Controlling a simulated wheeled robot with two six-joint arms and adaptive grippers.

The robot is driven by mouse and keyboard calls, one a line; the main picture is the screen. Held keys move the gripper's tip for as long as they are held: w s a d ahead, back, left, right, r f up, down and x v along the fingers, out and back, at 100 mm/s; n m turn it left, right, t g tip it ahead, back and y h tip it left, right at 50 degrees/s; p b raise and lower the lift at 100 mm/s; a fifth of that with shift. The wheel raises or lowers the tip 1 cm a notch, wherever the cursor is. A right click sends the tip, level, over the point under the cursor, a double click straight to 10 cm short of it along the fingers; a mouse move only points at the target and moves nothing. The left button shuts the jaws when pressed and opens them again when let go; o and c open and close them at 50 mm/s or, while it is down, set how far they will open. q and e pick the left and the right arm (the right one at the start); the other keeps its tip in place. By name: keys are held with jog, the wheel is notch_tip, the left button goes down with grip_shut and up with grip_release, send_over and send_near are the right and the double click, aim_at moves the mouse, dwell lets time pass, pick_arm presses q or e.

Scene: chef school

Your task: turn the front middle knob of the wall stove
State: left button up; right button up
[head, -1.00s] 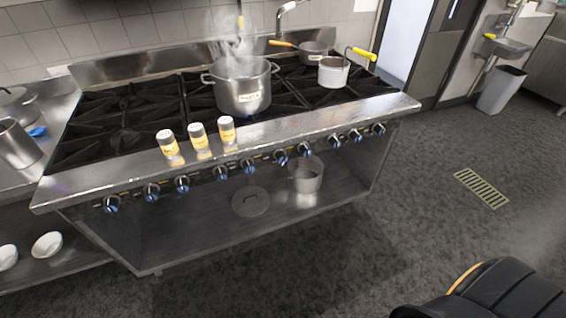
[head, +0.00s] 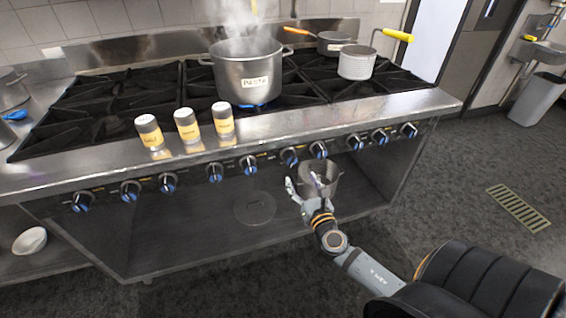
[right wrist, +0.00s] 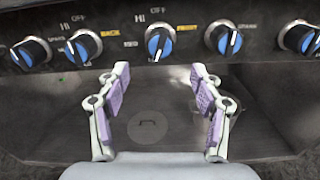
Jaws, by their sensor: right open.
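The wall stove's front panel holds a row of blue-and-black knobs; two near its middle show in the head view, one left (head: 289,156) and one right (head: 318,149). My right gripper (head: 303,184) is open and empty, below and in front of this part of the row. In the right wrist view a knob (right wrist: 159,43) marked HI and OFF, with a yellow FRONT label beside it, lies centred beyond the open fingers (right wrist: 160,70). The fingers appear apart from it. I cannot tell which head-view knob this is. My left gripper is out of view.
A steaming pasta pot (head: 246,78), a white pot (head: 357,62) and a pan (head: 335,42) stand on the stove. Three shakers (head: 187,126) stand near its front edge. A pot (head: 335,178) is on the lower shelf behind my gripper.

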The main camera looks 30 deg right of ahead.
aim_at(293, 163)
jog(key=p+x, duration=0.1)
jog(key=x, duration=0.9)
jog(key=shift+w+d, duration=0.1)
jog(key=shift+w, duration=0.05)
jog(key=c, duration=1.2)
